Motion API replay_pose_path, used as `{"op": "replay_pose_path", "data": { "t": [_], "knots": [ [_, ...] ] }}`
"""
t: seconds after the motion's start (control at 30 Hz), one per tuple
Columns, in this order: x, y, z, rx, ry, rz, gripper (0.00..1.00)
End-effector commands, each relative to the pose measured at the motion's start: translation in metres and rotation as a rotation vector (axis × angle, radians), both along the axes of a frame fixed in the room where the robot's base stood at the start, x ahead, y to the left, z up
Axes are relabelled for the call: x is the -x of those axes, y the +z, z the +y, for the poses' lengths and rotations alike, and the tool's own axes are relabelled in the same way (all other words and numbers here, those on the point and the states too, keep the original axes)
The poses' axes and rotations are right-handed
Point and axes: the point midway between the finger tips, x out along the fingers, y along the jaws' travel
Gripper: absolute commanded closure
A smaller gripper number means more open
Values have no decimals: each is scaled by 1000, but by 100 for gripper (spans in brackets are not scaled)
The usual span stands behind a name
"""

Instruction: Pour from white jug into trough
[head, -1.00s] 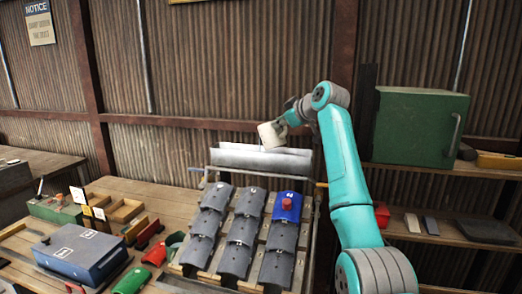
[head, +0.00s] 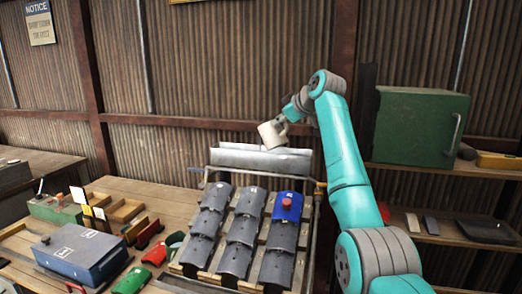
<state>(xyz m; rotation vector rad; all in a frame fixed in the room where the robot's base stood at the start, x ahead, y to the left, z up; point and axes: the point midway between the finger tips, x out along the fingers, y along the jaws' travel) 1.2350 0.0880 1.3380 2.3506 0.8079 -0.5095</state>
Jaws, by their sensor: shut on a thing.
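The white jug (head: 270,134) is held in the air over the trough, in the middle of the head view. It is tilted slightly. My gripper (head: 284,124) is shut on the jug from its right side; the fingers are small and partly hidden. The grey metal trough (head: 240,159) runs across the top end of the sloped rack, just below the jug. I see no stream from the jug, and the inside of the jug and of the trough is hidden.
Below the trough, a rack holds rows of grey curved tiles (head: 241,229) and one blue tile (head: 288,207) with a red knob. A blue case (head: 80,252) and small boxes lie on the left bench. A green cabinet (head: 415,127) stands on the right shelf.

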Motion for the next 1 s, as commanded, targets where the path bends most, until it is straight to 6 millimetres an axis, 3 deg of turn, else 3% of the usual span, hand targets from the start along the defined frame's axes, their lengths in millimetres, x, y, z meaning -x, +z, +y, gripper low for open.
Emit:
{"op": "replay_pose_path", "data": {
  "t": [1.0],
  "knots": [
    [-4,6,3,58,0,85,100]
  ]
}}
